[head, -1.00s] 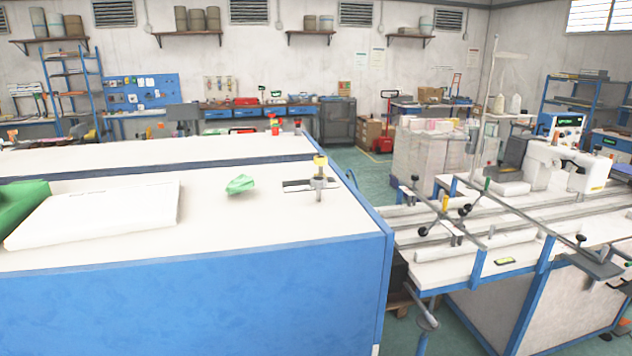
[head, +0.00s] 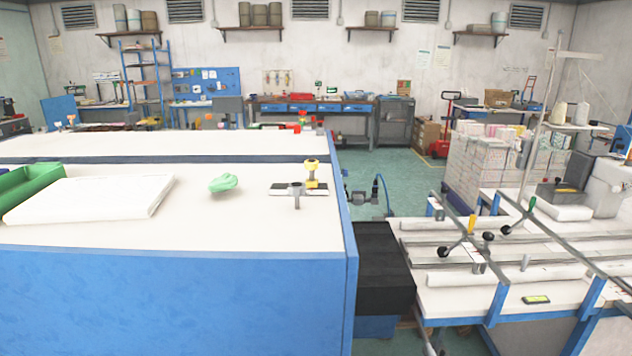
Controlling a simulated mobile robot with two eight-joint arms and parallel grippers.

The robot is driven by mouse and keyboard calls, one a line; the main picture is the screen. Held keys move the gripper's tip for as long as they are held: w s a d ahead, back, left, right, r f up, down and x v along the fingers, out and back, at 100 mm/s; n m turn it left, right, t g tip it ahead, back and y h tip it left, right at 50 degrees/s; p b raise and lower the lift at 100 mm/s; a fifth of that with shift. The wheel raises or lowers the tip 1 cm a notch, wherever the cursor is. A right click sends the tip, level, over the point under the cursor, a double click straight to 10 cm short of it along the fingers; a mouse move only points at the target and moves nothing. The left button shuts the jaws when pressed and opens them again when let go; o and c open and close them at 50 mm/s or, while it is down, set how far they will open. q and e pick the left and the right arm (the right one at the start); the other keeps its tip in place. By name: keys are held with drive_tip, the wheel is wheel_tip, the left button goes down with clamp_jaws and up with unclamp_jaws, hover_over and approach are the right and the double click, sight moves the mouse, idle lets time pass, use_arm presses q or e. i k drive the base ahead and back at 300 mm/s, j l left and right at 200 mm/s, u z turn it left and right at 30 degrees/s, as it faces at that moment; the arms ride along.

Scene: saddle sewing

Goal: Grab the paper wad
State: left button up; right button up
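A crumpled green paper wad (head: 223,183) lies on the white top of the blue-sided workbench (head: 240,225). Neither of my grippers shows in the head view. Nothing touches the wad.
A green tray (head: 30,185) stands at the bench's left end. A black block (head: 384,270) fills part of the gap right of the bench. A sewing table with rails and clamps (head: 470,265) stands further right. Green floor (head: 400,175) is clear behind the gap.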

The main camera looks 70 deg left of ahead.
sight(226, 180)
drive_tip(key=i+l+u, duration=0.15)
drive_tip(key=i+u, duration=0.35)
drive_tip(key=i+l+u, duration=0.35)
drive_tip(key=i+u, duration=0.25)
drive_tip(key=u, duration=0.3)
drive_tip(key=i+u, duration=0.15)
drive_tip(key=u, duration=0.3)
drive_tip(key=l+u, duration=0.15)
drive_tip(key=u, duration=0.25)
drive_tip(key=i+l+u, duration=0.1)
drive_tip(key=u, duration=0.3)
drive_tip(key=i+u, duration=0.1)
drive_tip(key=u, duration=0.3)
drive_tip(key=l+u, duration=0.15)
drive_tip(key=u, duration=0.3)
drive_tip(key=i+l+u, duration=0.1)
drive_tip(key=u, duration=0.3)
drive_tip(key=l+u, duration=0.2)
drive_tip(key=u, duration=0.2)
